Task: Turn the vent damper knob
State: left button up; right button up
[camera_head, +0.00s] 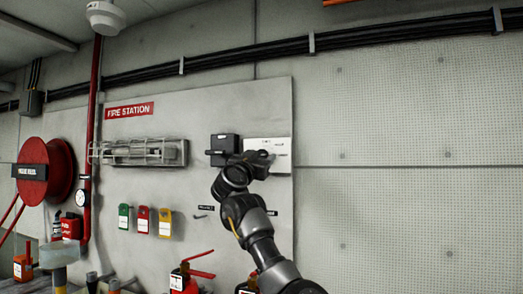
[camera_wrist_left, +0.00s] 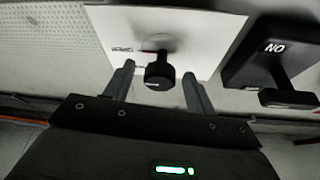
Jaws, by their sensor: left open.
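The knob (camera_wrist_left: 158,68) is black and sticks out from a white plate (camera_wrist_left: 205,30) in the left wrist view. In the head view the white plate (camera_head: 279,145) is on the grey wall panel, and my gripper hides the knob there. My left gripper (camera_wrist_left: 158,88) is open, with one finger on each side of the knob and visible gaps between. In the head view my left gripper (camera_head: 252,159) is in front of the plate's lower part. I cannot tell how far the knob reaches in between the fingers. My right gripper is not in view.
The wall right is bare.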

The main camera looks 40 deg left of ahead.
pick_arm(q)
jog(key=shift+w+a+r, duration=0.1)
jog(key=shift+w+r, duration=0.2)
jog(key=shift+w, duration=0.15)
jog(key=shift+w+a, duration=0.1)
jog(key=shift+w, duration=0.15)
jog(key=shift+c, duration=0.5)
jog(key=c, duration=0.9)
